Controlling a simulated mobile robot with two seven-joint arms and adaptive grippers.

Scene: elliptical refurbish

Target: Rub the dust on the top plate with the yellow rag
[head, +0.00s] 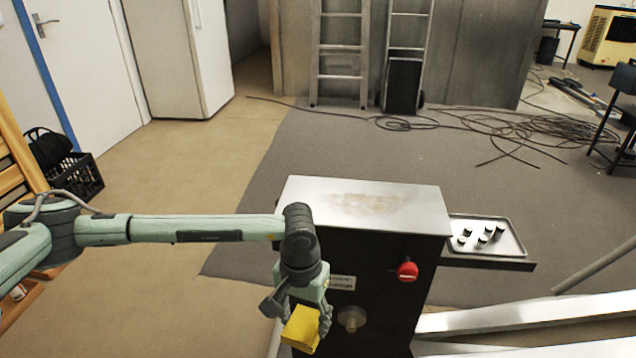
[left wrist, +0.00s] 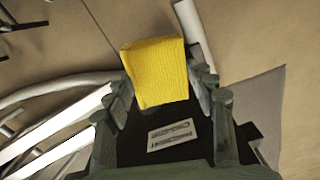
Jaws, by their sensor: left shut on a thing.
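The top plate (head: 418,212) is a pale metal surface on a dark machine cabinet in the head view. A patch of brownish dust (head: 362,202) lies on its middle. My left gripper (head: 305,312) is shut on the folded yellow rag (head: 301,329), in front of the cabinet and lower than the plate. In the left wrist view the yellow rag (left wrist: 157,75) sits between the two fingers (left wrist: 162,92). The rag is apart from the plate. My right gripper does not show in either view.
A red knob (head: 407,271) and a brass-coloured fitting (head: 351,318) stick out from the cabinet front. A tray (head: 513,240) with several small dark-and-white pieces sits to the right of the plate. The space above the plate is clear.

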